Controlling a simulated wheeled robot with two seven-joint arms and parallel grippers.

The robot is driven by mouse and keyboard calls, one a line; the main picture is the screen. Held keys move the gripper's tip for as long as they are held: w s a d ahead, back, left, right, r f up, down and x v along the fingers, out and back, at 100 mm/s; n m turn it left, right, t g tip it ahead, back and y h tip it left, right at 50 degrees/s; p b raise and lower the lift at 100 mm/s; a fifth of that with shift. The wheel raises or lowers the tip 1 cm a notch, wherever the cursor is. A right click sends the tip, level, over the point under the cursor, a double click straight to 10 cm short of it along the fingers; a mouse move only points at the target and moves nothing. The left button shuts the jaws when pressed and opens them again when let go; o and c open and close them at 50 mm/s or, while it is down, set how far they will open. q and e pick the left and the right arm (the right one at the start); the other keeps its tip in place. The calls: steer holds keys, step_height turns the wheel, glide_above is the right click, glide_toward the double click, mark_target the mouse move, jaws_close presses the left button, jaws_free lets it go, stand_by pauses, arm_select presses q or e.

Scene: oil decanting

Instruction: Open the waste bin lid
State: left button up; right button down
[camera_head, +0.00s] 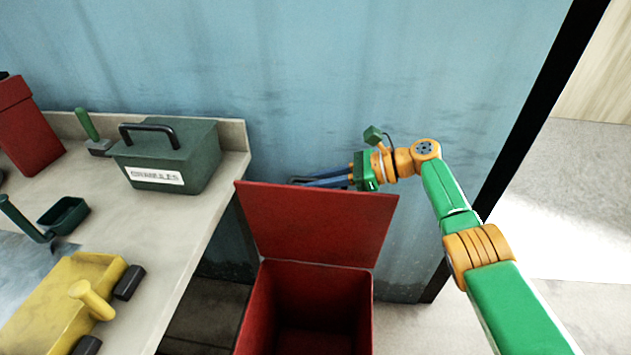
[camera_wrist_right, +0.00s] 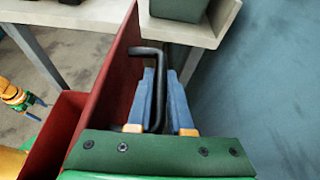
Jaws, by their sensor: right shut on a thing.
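The red waste bin (camera_head: 252,318) stands on the floor right of the worktop, and I look down into its dark inside. Its red lid (camera_head: 315,225) is swung up at the back, standing steeply, with the opening uncovered. My right gripper (camera_head: 305,182) is behind the lid's upper edge, its blue fingers pointing left. In the right wrist view the lid (camera_wrist_right: 105,85) is seen edge-on, and the right gripper (camera_wrist_right: 163,78) is shut on its black bar handle (camera_wrist_right: 158,92).
The worktop (camera_head: 180,255) holds a green box (camera_head: 165,160) with a black handle, a yellow cart-like object (camera_head: 70,300), a green scoop (camera_head: 62,215) and a red container (camera_head: 28,125). A blue wall (camera_head: 330,80) stands close behind the lid and gripper.

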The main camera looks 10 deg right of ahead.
steer(key=c, duration=0.8)
jaws_free()
steer(key=shift+w+f, duration=0.1)
steer(key=shift+c, duration=0.2)
steer(key=v, duration=0.7)
